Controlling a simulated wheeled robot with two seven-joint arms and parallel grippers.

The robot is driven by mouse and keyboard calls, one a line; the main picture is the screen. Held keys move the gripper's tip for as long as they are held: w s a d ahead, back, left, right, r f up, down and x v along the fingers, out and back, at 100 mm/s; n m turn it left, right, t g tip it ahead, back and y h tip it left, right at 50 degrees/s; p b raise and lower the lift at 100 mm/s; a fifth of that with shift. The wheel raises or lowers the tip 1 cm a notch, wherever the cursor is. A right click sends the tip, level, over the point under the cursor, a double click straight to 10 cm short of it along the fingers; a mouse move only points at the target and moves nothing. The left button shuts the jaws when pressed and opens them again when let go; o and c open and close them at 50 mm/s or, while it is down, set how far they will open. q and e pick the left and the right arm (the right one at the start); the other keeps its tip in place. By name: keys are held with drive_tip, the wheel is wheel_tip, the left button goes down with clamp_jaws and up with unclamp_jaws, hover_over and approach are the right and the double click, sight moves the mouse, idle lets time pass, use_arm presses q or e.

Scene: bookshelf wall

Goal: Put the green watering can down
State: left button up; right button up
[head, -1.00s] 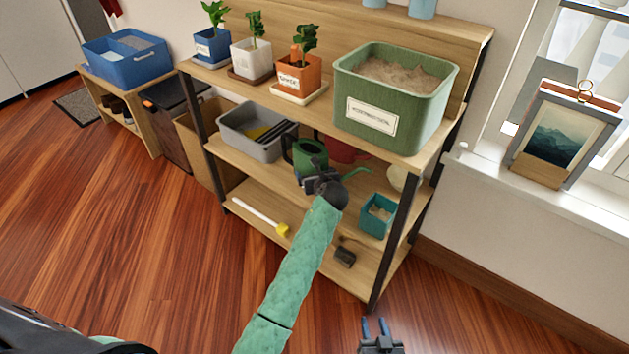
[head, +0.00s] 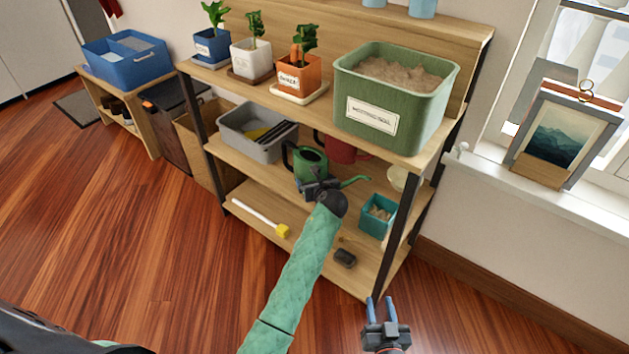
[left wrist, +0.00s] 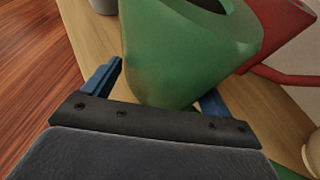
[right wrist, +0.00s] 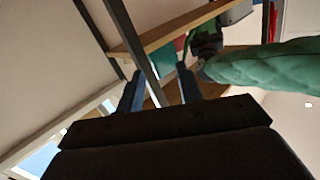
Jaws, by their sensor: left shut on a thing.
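The green watering can (head: 312,162) is at the middle shelf of the rack, its dark handle to the left and its spout pointing right. My left gripper (head: 318,186) is shut on its near side. In the left wrist view the can's green body (left wrist: 185,55) fills the space between the blue fingers (left wrist: 155,88). I cannot tell whether its base touches the shelf board (left wrist: 88,30). A red watering can (head: 340,150) stands just behind it, also seen in the left wrist view (left wrist: 285,35). My right gripper (head: 378,312) is open and empty in front of the rack's lower right.
A grey bin (head: 250,130) with tools stands left on the middle shelf. A teal box (head: 377,215) is at the lower right, near a black rack post (head: 398,215). A green soil tub (head: 400,95) and potted plants stand above. The floor in front is clear.

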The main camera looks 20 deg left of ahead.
drive_tip(key=shift+s+f, duration=0.1)
drive_tip(key=shift+f, duration=0.35)
use_arm(q)
drive_tip(key=o, duration=1)
use_arm(e)
drive_tip(key=shift+s+f, duration=0.15)
use_arm(q)
drive_tip(key=shift+o, duration=0.2)
drive_tip(key=shift+s+d+r, duration=0.15)
drive_tip(key=shift+s+r, duration=0.05)
drive_tip(key=shift+s, duration=0.05)
drive_tip(key=p+v, duration=0.1)
drive_tip(key=v, duration=0.4)
drive_tip(key=p+v, duration=0.1)
drive_tip(key=v, duration=0.5)
drive_tip(key=shift+s+d, duration=0.1)
drive_tip(key=shift+s, duration=0.05)
use_arm(e)
drive_tip(key=s+f+g, duration=0.3)
drive_tip(key=s+f, duration=0.2)
drive_tip(key=f, duration=0.4)
drive_tip(key=s+d+f+g+h, duration=0.1)
drive_tip(key=s+f+g, duration=0.3)
drive_tip(key=f, duration=0.5)
drive_tip(key=shift+s+d, duration=0.15)
drive_tip(key=shift+s, duration=0.6)
